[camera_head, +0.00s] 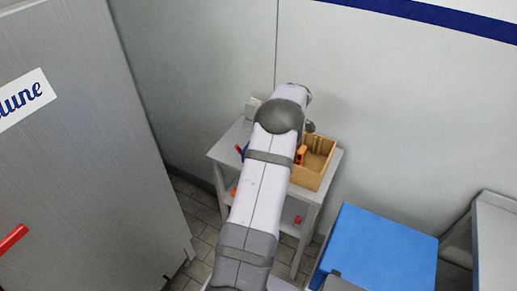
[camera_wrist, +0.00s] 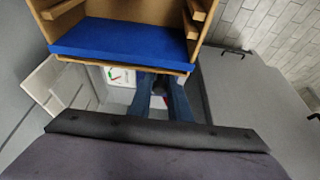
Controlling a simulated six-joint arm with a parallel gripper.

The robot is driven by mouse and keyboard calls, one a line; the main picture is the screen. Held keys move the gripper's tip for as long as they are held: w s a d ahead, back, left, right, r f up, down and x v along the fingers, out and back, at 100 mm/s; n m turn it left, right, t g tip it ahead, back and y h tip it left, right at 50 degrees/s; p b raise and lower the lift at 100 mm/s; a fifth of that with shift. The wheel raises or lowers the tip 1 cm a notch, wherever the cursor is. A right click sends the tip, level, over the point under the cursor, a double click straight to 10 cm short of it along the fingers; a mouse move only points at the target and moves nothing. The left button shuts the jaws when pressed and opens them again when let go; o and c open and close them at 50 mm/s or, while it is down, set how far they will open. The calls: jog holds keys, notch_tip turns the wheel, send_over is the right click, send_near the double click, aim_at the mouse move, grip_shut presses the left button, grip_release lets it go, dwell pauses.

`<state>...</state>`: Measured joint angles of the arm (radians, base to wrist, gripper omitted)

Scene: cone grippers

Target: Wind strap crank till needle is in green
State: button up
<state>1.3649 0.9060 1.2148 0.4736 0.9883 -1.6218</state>
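A small white gauge (camera_wrist: 120,76) with green and red marks shows in the wrist view, just left of my fingers. Its needle is too small to read against the green. My gripper (camera_wrist: 161,84) reaches away from the camera with two blue fingers set apart. Something dark lies between or behind the fingertips, and a bit of red shows lower between the fingers. I cannot tell whether the fingers touch it, or whether it is the crank. In the head view my arm hides the gripper, and I cannot make out the crank or strap.
A wooden box (camera_head: 323,165) holding an orange item (camera_head: 301,155) stands on a small grey table (camera_head: 222,152) by the wall. A blue-topped block (camera_head: 378,250) stands to the right, a large grey cabinet (camera_head: 85,150) to the left. Tiled floor shows between cabinet and table.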

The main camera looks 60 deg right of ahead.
jog(key=shift+w+a, duration=0.1)
jog(key=shift+w+a+b, duration=0.1)
jog(key=shift+a+b, duration=0.35)
jog(key=shift+a, duration=0.3)
jog(key=shift+f, duration=0.1)
jog(key=shift+o, duration=0.2)
jog(key=shift+w+a+f+b, duration=0.1)
jog(key=shift+w+a+b, duration=0.15)
jog(key=shift+a, duration=0.2)
jog(key=shift+w+a+f+b, duration=0.15)
jog(key=shift+a+b, duration=0.1)
jog(key=shift+a, duration=0.15)
jog(key=o, duration=0.8)
jog(key=shift+a+r, duration=0.1)
jog(key=shift+d, duration=0.25)
jog(key=shift+r, duration=0.1)
